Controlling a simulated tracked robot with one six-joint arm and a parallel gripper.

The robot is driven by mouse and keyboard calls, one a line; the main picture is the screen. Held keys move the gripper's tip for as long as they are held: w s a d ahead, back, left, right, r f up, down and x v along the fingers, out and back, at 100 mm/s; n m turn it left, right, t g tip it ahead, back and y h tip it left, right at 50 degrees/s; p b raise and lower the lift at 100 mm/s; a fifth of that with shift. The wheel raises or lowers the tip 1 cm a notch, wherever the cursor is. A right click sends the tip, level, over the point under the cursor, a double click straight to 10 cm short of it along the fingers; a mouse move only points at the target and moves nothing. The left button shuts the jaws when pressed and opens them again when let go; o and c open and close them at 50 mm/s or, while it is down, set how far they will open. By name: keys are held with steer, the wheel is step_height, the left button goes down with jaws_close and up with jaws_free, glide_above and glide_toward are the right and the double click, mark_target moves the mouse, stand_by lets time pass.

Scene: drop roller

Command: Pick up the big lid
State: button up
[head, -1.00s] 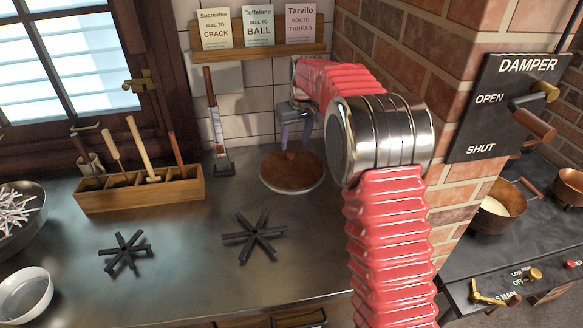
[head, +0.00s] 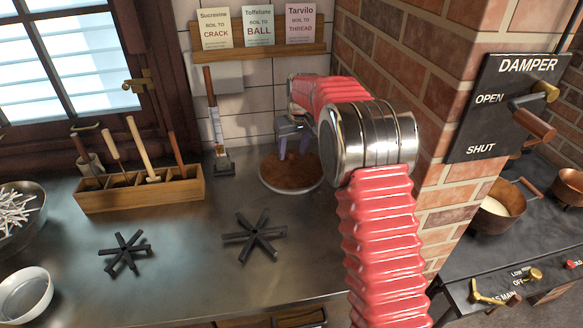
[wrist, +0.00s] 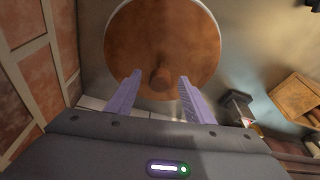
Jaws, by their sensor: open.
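The big lid (head: 290,178) is a round brown disc with a pale rim, lying on the metal counter near the back wall. I cannot tell whether the fingertips touch the lid.
A brick pillar (head: 400,60) rises close to the right. Two black star-shaped trivets (head: 254,237) lie in front on the counter. A wooden tool box (head: 140,190) stands left, and a thermometer-like tool (head: 217,130) leans behind. The front counter is mostly clear.

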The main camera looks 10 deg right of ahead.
jaws_close()
stand_by(0.5)
